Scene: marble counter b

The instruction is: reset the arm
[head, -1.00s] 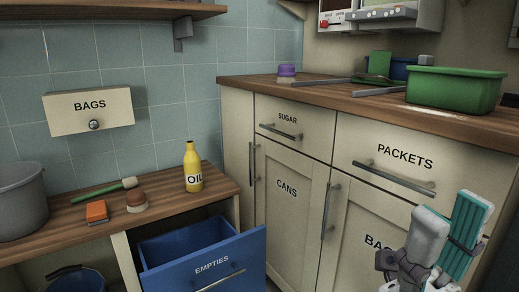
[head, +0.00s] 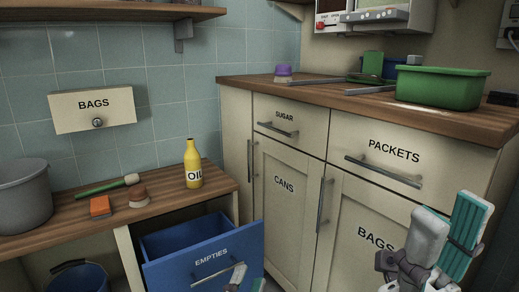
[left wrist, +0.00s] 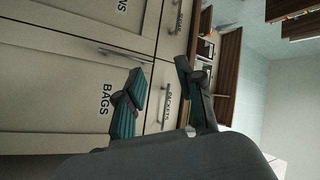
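My left gripper (head: 249,278) shows at the bottom edge of the head view, in front of the blue drawer labelled EMPTIES (head: 180,272). In the left wrist view its two teal-padded fingers (left wrist: 160,82) are spread apart with nothing between them. Behind them there are cabinet fronts labelled BAGS and PACKETS, seen sideways. My right gripper (head: 451,208) is at the lower right of the head view, in front of the cabinet door labelled BAGS (head: 345,225). Its fingers are apart and I see nothing held.
The EMPTIES drawer stands pulled out below the low wooden counter (head: 75,213). On that counter are a yellow oil bottle (head: 194,165), brushes, an orange block (head: 100,206) and a grey pot (head: 22,195). A green tub (head: 440,89) stands on the higher counter (head: 330,99).

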